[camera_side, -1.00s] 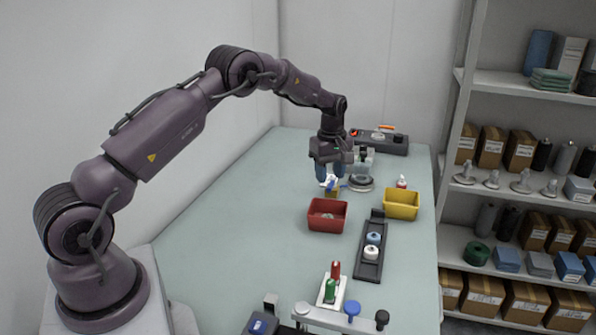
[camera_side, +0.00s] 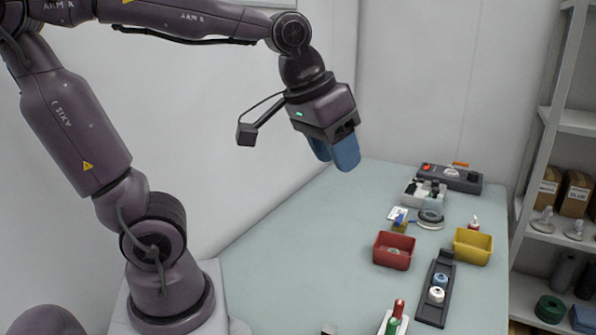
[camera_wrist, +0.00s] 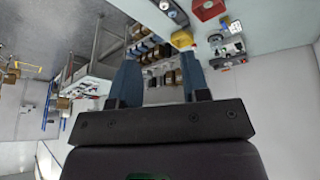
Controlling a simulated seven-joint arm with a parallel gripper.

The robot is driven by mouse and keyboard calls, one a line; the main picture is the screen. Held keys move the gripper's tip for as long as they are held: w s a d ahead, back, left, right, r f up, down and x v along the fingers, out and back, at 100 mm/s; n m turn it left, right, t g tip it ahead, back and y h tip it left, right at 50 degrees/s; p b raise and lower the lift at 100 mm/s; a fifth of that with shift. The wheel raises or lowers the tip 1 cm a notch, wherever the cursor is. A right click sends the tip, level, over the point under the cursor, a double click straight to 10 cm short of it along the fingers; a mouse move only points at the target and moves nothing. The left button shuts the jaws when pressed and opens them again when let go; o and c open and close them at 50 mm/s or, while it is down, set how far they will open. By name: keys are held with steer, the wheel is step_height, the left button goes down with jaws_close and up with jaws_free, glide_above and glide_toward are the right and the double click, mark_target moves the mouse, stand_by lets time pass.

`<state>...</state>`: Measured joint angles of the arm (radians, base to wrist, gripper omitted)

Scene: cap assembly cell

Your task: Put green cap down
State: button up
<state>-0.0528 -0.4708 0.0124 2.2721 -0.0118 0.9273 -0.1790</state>
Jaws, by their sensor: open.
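My gripper (camera_side: 335,160) is raised high above the far left part of the table, with its blue fingers apart and nothing between them. In the wrist view the fingers (camera_wrist: 159,62) are spread and the gap holds no part. A green upright piece (camera_side: 393,325), possibly the green cap, stands on a white plate at the bottom of the side view, partly cut off by the frame edge. A red piece (camera_side: 398,308) stands right behind it. My gripper is far above and away from both.
A red bin (camera_side: 393,258) and a yellow bin (camera_side: 473,254) stand on the table (camera_side: 300,250). A black holder (camera_side: 432,312) carries a blue and a white round part. A round grey piece (camera_side: 431,216) and a dark device (camera_side: 452,178) are farther back. The table's left side is clear.

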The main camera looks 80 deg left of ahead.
steer(key=s+d+f+m, duration=0.1)
steer(key=s+f+m, duration=0.1)
steer(key=s, duration=0.4)
steer(key=shift+d+m+t, duration=0.25)
steer(key=shift+m+t, duration=0.15)
stand_by(0.8)
